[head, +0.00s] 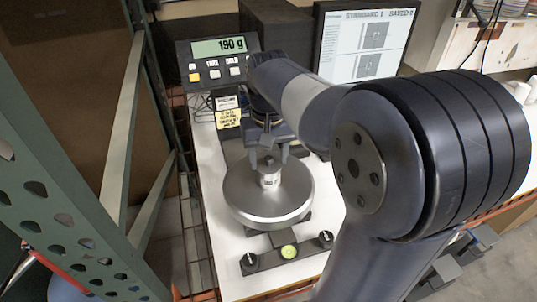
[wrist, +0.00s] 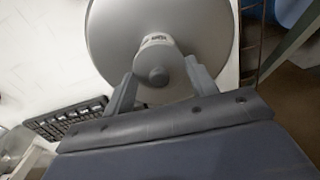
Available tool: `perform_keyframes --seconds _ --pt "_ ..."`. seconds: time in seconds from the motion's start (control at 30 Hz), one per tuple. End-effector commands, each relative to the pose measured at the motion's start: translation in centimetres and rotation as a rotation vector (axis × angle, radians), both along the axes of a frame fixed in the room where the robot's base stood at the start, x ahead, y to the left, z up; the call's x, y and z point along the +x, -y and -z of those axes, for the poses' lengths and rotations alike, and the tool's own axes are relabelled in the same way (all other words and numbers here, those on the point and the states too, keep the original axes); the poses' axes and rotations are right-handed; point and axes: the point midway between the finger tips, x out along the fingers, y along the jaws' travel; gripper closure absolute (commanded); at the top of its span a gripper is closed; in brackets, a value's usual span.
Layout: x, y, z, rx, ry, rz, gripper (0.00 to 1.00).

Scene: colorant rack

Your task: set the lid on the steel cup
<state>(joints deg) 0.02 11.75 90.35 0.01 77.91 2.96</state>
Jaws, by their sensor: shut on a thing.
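The steel cup (head: 270,181), a small pale cylinder with a label, stands upright in the middle of the round scale pan (head: 240,200); its labelled side also shows in the wrist view (wrist: 154,40). The lid (wrist: 158,75), a grey disc with a small round knob, is between the two fingers of my gripper (wrist: 158,80), lined up over the cup's top. My gripper is shut on the lid, its fingers pointing down at the pan in the head view (head: 268,150). I cannot tell whether the lid touches the rim all round.
The scale display (head: 218,46) reads 190 g. A bubble level (head: 289,251) sits between two black feet in front. A monitor (head: 361,45) stands at the back right. A green rack post (head: 70,170) rises close on the left.

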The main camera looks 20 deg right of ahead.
Motion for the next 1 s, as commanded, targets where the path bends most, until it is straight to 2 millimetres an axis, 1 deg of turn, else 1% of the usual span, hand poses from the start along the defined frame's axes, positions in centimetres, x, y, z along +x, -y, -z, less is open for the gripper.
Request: perform_keyframes --seconds 0.1,0.13,0.43,0.67,0.77,0.87,1.0 --pt "0.0 0.0 0.2 0.000 0.000 0.000 0.68" --pt "0.0 0.0 0.2 0.000 0.000 0.000 0.44" --pt "0.0 0.0 0.2 0.000 0.000 0.000 0.20" --pt "0.0 0.0 0.1 0.000 0.000 0.000 0.20" --pt "0.1 0.0 -0.6 0.000 0.003 0.000 0.20" --pt "0.1 0.0 -2.0 0.000 0.005 0.000 0.20" --pt "0.1 0.0 -5.0 0.000 0.005 0.000 0.20"
